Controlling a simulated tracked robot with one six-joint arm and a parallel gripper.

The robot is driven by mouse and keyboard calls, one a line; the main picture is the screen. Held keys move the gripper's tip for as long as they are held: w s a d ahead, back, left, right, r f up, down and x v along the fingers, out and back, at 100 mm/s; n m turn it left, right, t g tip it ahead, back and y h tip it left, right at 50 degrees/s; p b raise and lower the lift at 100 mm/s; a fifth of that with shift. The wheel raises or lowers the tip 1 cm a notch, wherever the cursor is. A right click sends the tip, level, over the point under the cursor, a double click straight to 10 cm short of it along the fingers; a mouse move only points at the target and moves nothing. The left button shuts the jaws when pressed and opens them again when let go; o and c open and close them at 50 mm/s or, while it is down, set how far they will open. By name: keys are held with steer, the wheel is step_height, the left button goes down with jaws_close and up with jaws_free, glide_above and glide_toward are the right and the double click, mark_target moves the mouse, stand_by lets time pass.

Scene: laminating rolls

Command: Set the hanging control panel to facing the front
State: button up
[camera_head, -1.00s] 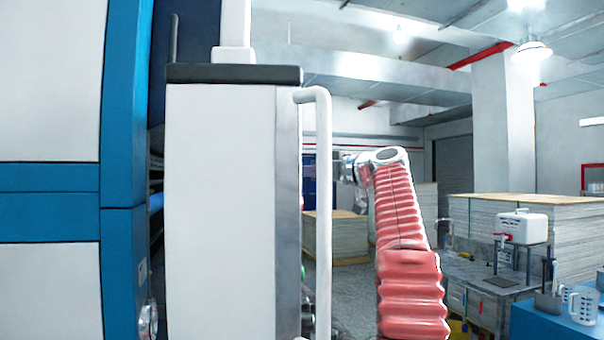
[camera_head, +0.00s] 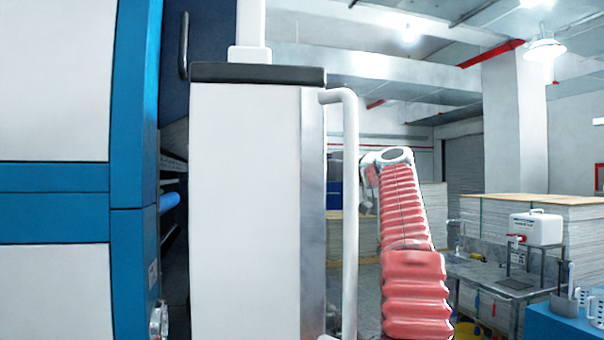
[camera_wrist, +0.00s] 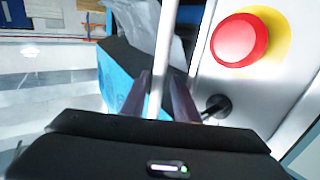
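The hanging control panel (camera_head: 245,200) is a tall white box with a black top edge, below a white post (camera_head: 250,25). A plain white side faces the head camera. A white tubular handle (camera_head: 350,210) runs down its right edge. In the wrist view, the panel's control face (camera_wrist: 285,85) shows a red button (camera_wrist: 239,40) on yellow and a black knob (camera_wrist: 217,106). My gripper (camera_wrist: 160,85) has one finger on each side of the white handle bar (camera_wrist: 160,65) and looks closed on it. In the head view, the gripper is largely hidden behind the handle.
A blue and white machine (camera_head: 135,130) with rollers stands just left of the panel. Paper stacks (camera_head: 570,235), a sink bench (camera_head: 490,270) and a blue table (camera_head: 560,322) stand at right. Floor shows between the panel and the bench.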

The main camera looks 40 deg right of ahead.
steer(key=shift+o, duration=0.4)
steer(key=shift+s+d, duration=0.1)
steer(key=s+d, duration=0.2)
steer(key=s, duration=1.1)
steer(key=shift+s, duration=0.3)
steer(key=shift+c, duration=0.4)
